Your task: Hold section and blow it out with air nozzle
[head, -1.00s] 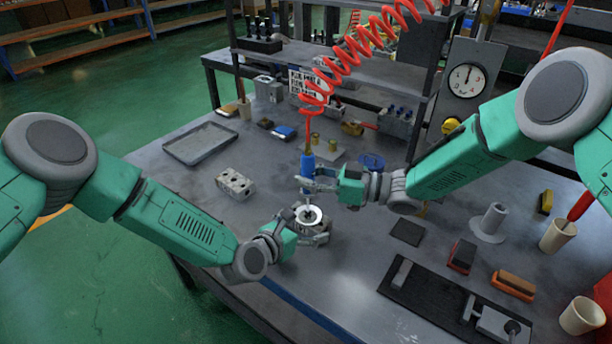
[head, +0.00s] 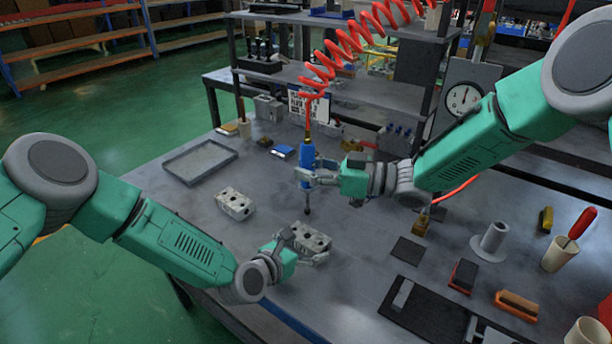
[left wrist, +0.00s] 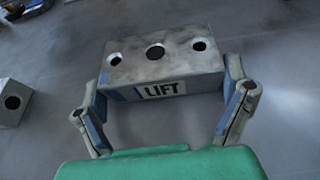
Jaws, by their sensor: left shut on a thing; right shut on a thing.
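The grey valve section (head: 311,236), a block with several round holes, is at the front middle of the bench. In the left wrist view the section (left wrist: 165,62) shows a "LIFT" label on its near face and a row of holes on top. My left gripper (head: 299,247) is shut on it, one finger at each end. My right gripper (head: 312,176) is shut on the blue air nozzle (head: 307,158), held upright with its dark tip pointing down. The tip appears above and just behind the section, apart from it.
A second grey block (head: 235,204) lies to the left, beyond it an empty tray (head: 200,162). A red coiled hose (head: 352,50) runs up from the nozzle. A dark mat (head: 408,250), brushes, a spool (head: 490,242) and cups stand at the right.

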